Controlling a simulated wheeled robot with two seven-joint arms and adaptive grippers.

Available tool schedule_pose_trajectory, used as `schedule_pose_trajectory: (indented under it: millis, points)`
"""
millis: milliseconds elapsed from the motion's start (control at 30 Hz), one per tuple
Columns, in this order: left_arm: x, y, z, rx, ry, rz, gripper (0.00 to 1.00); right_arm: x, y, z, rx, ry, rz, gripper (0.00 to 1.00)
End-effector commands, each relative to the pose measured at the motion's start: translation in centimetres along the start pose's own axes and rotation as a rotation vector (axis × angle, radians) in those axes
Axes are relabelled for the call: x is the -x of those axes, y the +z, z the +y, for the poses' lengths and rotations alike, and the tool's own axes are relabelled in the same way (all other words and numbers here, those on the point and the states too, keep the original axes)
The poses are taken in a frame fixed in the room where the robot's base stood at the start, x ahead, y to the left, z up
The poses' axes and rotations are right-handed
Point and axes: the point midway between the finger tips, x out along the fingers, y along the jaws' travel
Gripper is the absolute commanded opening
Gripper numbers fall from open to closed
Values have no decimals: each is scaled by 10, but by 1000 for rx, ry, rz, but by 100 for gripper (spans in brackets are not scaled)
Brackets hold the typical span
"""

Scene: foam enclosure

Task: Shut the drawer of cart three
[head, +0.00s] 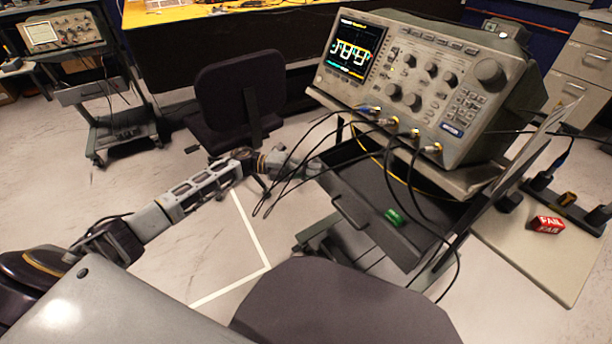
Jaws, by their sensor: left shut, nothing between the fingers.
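A cart (462,182) with a large oscilloscope on top stands at centre right; I cannot read a number on it. Its dark drawer (375,185) is pulled out below the oscilloscope, with a handle (350,212) on its front edge. A small green object (394,217) shows at the drawer, near its front right. My left gripper (312,168) is shut and empty, just left of the drawer's far left corner, among hanging cables; I cannot tell whether it touches the drawer. My right gripper is not in view.
Black cables (290,165) hang from the oscilloscope (425,85) over the drawer. A dark chair (238,98) stands behind my left arm, and another chair back (340,305) is in front. Another cart (110,90) stands far left. Floor at left is clear.

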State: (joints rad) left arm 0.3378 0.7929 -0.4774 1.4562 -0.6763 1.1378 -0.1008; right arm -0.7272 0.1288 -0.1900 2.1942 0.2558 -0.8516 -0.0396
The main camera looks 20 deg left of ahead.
Motion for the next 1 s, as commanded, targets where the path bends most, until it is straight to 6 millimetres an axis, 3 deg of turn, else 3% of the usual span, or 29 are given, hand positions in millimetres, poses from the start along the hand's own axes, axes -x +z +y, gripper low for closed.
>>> schedule_pose_trajectory:
  millis: [1000]
  points:
    - [-4,5,-2,-1,-2,-1,0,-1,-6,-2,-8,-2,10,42]
